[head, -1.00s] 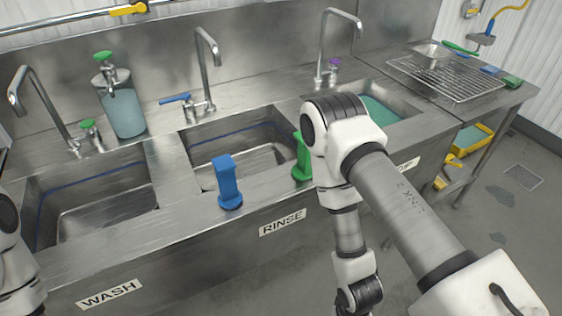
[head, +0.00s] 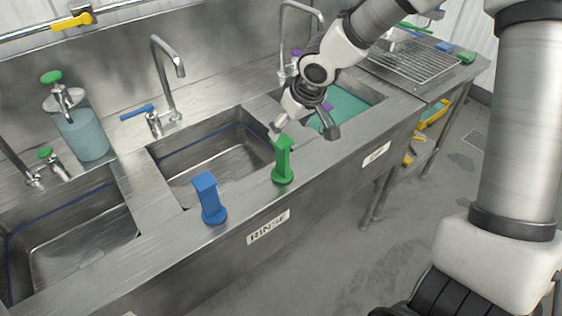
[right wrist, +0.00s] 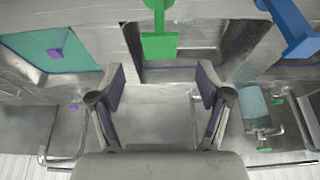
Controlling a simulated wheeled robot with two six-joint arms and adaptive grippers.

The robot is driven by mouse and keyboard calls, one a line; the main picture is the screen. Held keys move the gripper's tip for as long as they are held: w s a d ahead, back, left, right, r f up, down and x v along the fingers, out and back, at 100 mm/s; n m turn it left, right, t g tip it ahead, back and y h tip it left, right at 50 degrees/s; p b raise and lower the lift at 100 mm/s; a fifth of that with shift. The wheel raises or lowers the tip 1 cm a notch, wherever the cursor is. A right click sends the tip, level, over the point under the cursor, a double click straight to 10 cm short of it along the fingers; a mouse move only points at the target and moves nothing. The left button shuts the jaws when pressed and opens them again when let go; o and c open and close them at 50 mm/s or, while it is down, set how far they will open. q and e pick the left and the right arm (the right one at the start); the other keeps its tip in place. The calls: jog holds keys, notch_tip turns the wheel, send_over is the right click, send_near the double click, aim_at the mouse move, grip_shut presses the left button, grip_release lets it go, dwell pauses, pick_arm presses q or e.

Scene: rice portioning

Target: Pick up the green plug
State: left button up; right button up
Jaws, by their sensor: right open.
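The green plug (head: 283,160) stands upright on the front rim of the sink counter, right of the blue plug (head: 209,198). My right gripper (head: 304,130) is open and empty, just behind and above the green plug in the head view, over the divider and the third basin. In the right wrist view, the green plug (right wrist: 160,45) lies beyond the spread fingers (right wrist: 160,78), roughly centred between them, and the blue plug is at upper right. The fingers do not enclose the green plug. My left gripper is out of view.
The rinse basin (head: 172,198) is left of my right gripper. The third basin holds teal liquid (head: 350,108) with a purple plug (head: 328,106). Faucets (head: 165,70) rise along the back. A soap bottle (head: 82,135) stands at left; a wire rack (head: 405,62) lies at right.

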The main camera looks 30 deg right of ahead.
aim_at(283, 141)
jog(key=x, duration=0.7)
jog(key=shift+w+f, duration=0.15)
jog(key=shift+f, duration=0.05)
grip_shut()
